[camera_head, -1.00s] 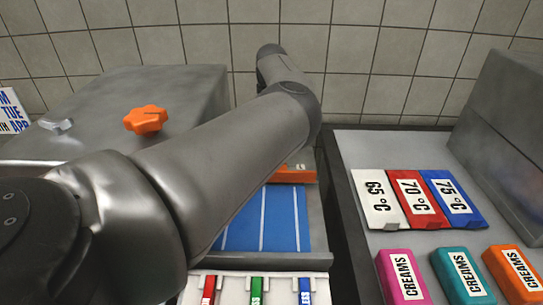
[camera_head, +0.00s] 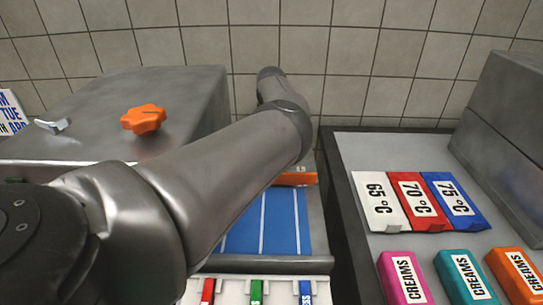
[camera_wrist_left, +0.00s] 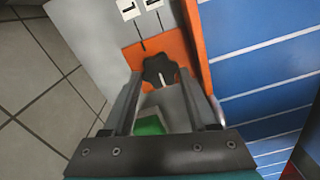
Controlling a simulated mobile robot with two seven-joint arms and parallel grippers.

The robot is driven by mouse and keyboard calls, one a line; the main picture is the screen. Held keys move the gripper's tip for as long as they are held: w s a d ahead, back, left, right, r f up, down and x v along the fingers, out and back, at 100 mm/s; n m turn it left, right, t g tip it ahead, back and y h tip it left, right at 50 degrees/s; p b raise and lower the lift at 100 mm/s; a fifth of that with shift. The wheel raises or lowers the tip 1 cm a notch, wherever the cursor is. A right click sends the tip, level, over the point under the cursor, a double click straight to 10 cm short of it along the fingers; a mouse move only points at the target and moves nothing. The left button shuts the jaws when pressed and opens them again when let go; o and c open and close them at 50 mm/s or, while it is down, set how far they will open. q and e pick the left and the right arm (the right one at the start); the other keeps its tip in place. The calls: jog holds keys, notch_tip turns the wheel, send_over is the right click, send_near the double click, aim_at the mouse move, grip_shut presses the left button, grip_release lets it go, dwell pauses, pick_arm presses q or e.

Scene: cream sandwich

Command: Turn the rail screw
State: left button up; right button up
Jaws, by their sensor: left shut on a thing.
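The rail screw, a dark star-shaped knob (camera_wrist_left: 158,71) with a pale line on it, sits on an orange rail (camera_wrist_left: 125,57) in the left wrist view. My left gripper (camera_wrist_left: 165,85) is shut on the knob, with a finger on either side of it. In the head view, part of an orange rail (camera_head: 300,179) shows at the far end of the blue striped board (camera_head: 285,220). My left arm hides the screw and the left gripper there. My right gripper is in neither view.
A grey box with an orange knob (camera_head: 143,119) stands at the left. To the right are white, red and blue temperature blocks (camera_head: 428,203) and several creams blocks (camera_head: 406,280). A tiled wall (camera_head: 420,60) stands behind.

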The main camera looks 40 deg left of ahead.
pick_arm(q)
jog(key=c, duration=0.5)
